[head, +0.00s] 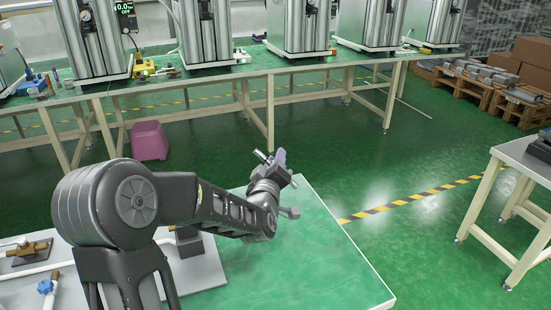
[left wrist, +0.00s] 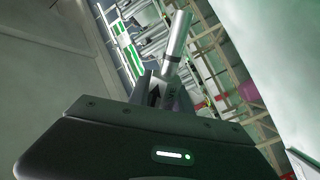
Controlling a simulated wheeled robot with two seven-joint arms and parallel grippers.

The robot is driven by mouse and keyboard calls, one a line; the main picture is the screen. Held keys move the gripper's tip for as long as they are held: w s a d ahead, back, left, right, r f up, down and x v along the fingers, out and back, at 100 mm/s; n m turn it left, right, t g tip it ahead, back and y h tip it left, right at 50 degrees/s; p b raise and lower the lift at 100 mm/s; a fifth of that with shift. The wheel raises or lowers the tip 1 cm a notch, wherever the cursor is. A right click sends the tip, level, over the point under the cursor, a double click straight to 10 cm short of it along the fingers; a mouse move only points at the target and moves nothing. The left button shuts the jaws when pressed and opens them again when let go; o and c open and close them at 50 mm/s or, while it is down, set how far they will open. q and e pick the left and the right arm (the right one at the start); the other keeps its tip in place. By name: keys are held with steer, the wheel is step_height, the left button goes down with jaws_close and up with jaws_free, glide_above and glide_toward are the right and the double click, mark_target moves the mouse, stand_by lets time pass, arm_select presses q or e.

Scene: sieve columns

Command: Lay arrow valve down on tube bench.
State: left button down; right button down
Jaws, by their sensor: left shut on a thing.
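My left gripper (head: 274,174) is held out above the far edge of the near green-topped bench (head: 335,265), which looks like the tube bench. It is shut on a small metal piece, which I take for the arrow valve (head: 261,156). In the left wrist view the piece shows as a silver cylinder (left wrist: 177,45) with a darker fitting at its lower end, tilted and pointing away from my wrist. My right gripper is not in view.
A grey board with pipes, a blue-handled valve (head: 46,286) and a brown fixture (head: 28,252) lies at the near left. The bench's right part is clear. A long table (head: 330,62) bears metal columns behind, with a purple bin (head: 149,140) below. Another table (head: 525,160) stands right.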

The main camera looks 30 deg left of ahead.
arm_select(q)
steer(key=shift+f, duration=0.2)
steer(key=shift+f+b, duration=1.95)
steer(key=shift+f, duration=1.7)
steer(key=shift+f+b, duration=0.25)
steer(key=shift+b, duration=0.35)
steer(key=c, duration=1.1)
jaws_free()
steer(key=s+d+r+p, duration=0.2)
steer(key=s+r+p, duration=0.2)
steer(key=r, duration=0.3)
steer(key=shift+s, duration=0.3)
